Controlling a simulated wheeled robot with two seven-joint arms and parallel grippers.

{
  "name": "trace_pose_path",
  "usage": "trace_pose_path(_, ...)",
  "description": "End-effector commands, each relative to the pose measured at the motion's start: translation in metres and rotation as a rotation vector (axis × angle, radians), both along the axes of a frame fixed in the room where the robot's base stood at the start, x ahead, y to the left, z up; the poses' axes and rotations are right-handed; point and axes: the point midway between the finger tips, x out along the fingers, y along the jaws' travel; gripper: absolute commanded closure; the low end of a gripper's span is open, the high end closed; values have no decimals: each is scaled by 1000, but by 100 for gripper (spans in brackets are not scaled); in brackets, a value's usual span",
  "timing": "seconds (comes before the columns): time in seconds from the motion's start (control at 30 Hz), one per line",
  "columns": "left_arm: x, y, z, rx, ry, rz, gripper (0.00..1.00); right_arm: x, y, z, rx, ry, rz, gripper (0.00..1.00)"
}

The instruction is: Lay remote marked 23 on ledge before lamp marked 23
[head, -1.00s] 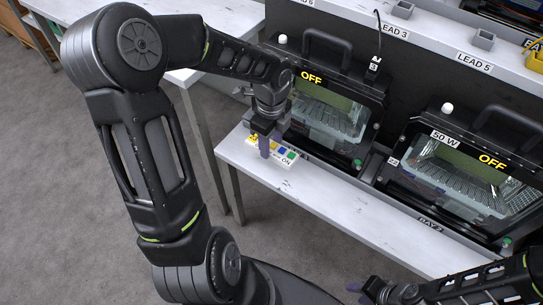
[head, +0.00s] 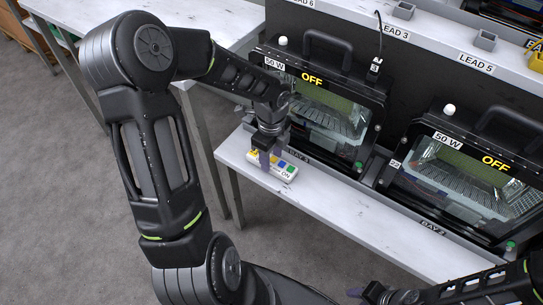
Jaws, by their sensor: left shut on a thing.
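The remote (head: 285,168) is a small white block with yellow, blue and green buttons and the word ON. My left gripper (head: 267,159) is shut on its left end, over the ledge (head: 320,200) in front of the left lamp (head: 325,110). I cannot tell whether the remote touches the ledge. The left lamp reads OFF and 50 W. The right lamp (head: 470,180) also reads OFF and 50 W, with a small tag on its left side too small to read surely. I cannot read a 23 on any of them. My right gripper (head: 365,292) is at the bottom edge, partly cut off.
A shelf (head: 440,45) labelled LEAD 3 and LEAD 5 runs behind the lamps, with small grey holders (head: 484,40) on it. A black cable hangs to the left lamp. The ledge between the remote and the right lamp's front is clear.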

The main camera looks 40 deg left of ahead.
Motion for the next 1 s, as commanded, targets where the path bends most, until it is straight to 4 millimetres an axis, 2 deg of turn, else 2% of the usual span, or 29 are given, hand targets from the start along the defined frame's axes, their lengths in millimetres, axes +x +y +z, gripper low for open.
trace_pose_path(0.13, 0, 0, -4, 0, 0, 0, 99, 0, 0, -3, 0, 0, 0, 64)
trace_pose_path(0.17, 0, 0, -3, 0, 0, 0, 53, 0, 0, -2, 0, 0, 0, 64)
trace_pose_path(0.4, 0, 0, -2, 0, 0, 0, 33, 0, 0, -1, 0, 0, 0, 64)
trace_pose_path(0.77, 0, 0, 3, 1, -1, 0, 33, 0, 0, 1, 0, 0, 0, 64)
trace_pose_path(0.87, 1, 1, 13, 2, -2, 1, 33, 0, 0, 4, 0, 0, 0, 64)
trace_pose_path(1.0, 1, 0, 37, 2, -4, 1, 33, 0, 0, 10, 0, 0, 0, 64)
